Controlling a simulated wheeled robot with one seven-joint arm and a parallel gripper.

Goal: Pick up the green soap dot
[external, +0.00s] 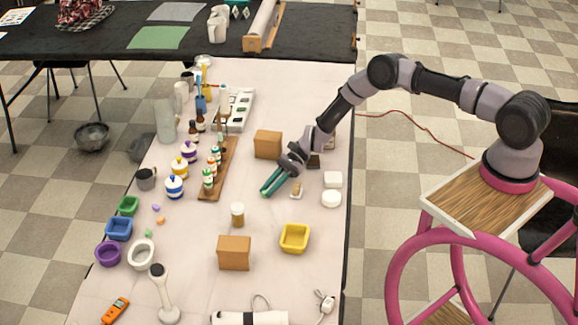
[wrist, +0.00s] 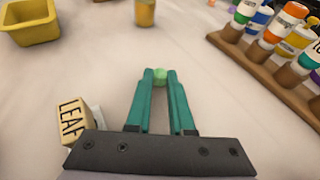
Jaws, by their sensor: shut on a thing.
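The green soap dot (wrist: 160,76) is a small pale green piece between the tips of my gripper (wrist: 161,80) in the wrist view. The two teal fingers are shut on it, one on each side. In the external view my gripper (external: 269,191) reaches down to the left over the middle of the white table. The dot is too small to make out clearly there. I cannot tell whether it touches the table.
A wooden rack of bottles (external: 219,168) stands left of my gripper. A LEAF stamp block (wrist: 72,122) is close beside the fingers. A yellow tray (external: 295,238), an amber jar (external: 237,215) and brown boxes (external: 234,252) stand nearby. The table between them is clear.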

